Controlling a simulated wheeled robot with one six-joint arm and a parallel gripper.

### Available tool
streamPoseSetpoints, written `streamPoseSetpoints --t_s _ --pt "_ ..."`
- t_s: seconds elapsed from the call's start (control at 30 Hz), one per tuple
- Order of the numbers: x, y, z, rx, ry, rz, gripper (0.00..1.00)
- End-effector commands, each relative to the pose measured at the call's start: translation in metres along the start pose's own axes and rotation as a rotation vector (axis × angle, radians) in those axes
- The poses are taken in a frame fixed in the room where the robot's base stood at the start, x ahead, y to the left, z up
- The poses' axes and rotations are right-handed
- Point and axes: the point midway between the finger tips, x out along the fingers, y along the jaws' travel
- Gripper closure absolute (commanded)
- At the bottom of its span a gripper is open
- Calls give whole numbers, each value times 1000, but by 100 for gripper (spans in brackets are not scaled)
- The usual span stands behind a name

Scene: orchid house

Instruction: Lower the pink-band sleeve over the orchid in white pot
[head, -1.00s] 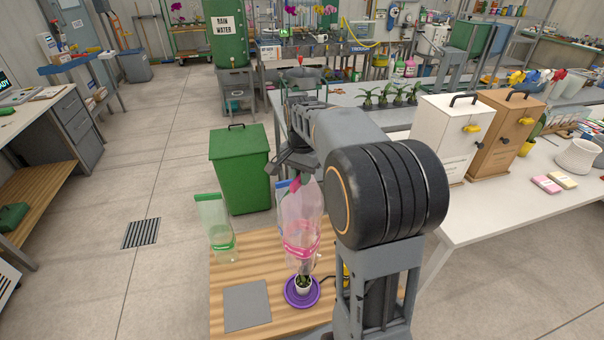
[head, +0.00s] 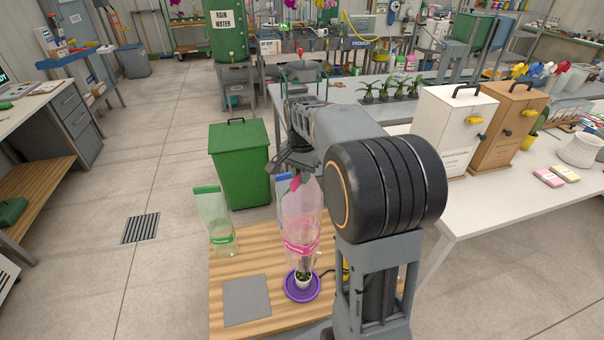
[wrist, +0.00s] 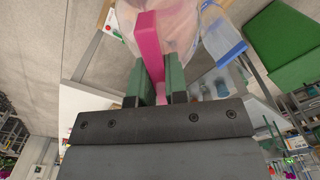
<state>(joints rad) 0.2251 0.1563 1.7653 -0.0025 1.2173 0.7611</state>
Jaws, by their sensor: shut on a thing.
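The clear pink-band sleeve (head: 300,247) hangs upright in the head view, directly over the white pot (head: 303,282). The pot stands in a purple saucer (head: 291,296) on the wooden top. Dark green leaves show just above the pot rim; the rest of the orchid is hard to make out through the film. My gripper (head: 295,173) is at the sleeve's top, shut on its pink tab. In the wrist view my gripper (wrist: 154,86) pinches the pink tab (wrist: 150,42) between green fingers, with clear film beyond. I cannot tell whether the sleeve's lower edge touches the leaves.
A green-band sleeve (head: 221,236) stands on the wooden top (head: 258,260) at left, near a grey mat (head: 247,300). A blue-edged sleeve (head: 283,181) is partly hidden behind the pink-band one. A green bin (head: 240,165) stands beyond. A white table (head: 470,205) is at right.

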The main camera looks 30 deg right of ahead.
Motion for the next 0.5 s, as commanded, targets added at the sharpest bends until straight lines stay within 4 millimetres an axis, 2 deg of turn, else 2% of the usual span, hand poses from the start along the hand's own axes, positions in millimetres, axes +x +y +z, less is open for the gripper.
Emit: streamPoseSetpoints --t_s 0.5 --pt "25 0 0 0 0 0 100"
